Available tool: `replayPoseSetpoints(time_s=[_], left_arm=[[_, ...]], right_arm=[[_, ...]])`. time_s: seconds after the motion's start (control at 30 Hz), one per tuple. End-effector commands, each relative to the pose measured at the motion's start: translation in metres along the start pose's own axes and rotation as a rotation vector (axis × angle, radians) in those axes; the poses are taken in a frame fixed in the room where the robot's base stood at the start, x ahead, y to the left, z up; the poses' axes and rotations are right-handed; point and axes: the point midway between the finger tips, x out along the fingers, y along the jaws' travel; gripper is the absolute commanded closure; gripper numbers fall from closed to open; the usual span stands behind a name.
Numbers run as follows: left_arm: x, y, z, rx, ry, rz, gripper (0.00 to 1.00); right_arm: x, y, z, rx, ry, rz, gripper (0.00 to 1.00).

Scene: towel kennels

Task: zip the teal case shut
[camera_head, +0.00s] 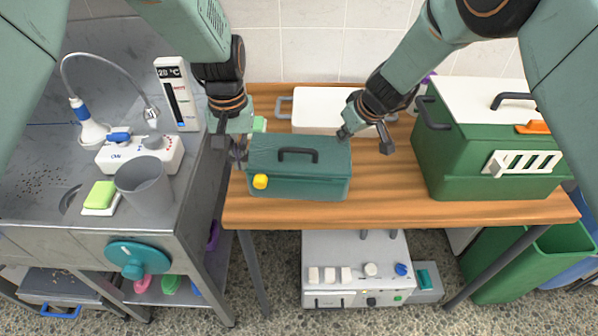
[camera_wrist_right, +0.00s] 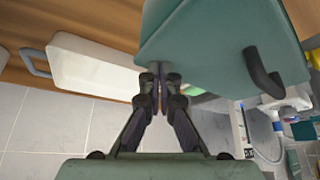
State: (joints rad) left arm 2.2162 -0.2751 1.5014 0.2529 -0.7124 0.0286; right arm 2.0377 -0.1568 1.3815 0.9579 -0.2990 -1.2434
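The teal case (camera_head: 322,184) stands on the wooden table, its lid down, with a dark handle on top and a yellow tab (camera_head: 260,181) at its front left. I cannot make out the zip line or its pull. My left gripper (camera_head: 232,157) is low at the case's left end; its fingertips are too dark to judge. My right gripper (camera_head: 364,141) is at the case's back right corner. In the right wrist view its fingers (camera_wrist_right: 160,90) are drawn together close by the teal case (camera_wrist_right: 205,45); nothing held shows between them.
A white-lidded box (camera_head: 318,104) stands close behind the case. A large green cooler (camera_head: 470,150) fills the table's right side. At left, a metal counter holds a grey cup (camera_head: 146,188) and a white tap unit (camera_head: 140,154). Table is clear between case and cooler.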

Motion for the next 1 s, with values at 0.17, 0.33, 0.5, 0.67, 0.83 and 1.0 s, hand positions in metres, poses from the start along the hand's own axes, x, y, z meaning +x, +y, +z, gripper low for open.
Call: replayPoseSetpoints(time_s=[0.17, 0.33, 0.5, 0.67, 0.83, 1.0], left_arm=[[0.000, 0.000, 0.000, 0.000, 0.000, 0.000, 1.00], [0.002, 0.000, 0.000, 0.000, 0.000, 0.000, 1.00], [0.007, 0.000, 0.000, 0.000, -0.001, 0.000, 1.00], [0.013, 0.000, 0.000, 0.000, -0.001, 0.000, 1.00], [0.018, 0.000, 0.000, -0.001, 0.000, 0.000, 1.00], [0.025, 0.000, 0.000, -0.001, 0.000, 0.000, 1.00]], right_arm=[[0.003, 0.000, 0.002, 0.000, 0.000, 0.000, 1.00], [0.003, 0.000, 0.002, 0.000, 0.000, 0.000, 1.00], [0.003, 0.000, 0.002, 0.000, 0.000, 0.000, 1.00], [0.003, 0.000, 0.002, 0.000, 0.000, 0.000, 1.00], [0.003, 0.000, 0.002, 0.000, 0.000, 0.000, 1.00], [0.003, 0.000, 0.002, 0.000, 0.000, 0.000, 1.00]])
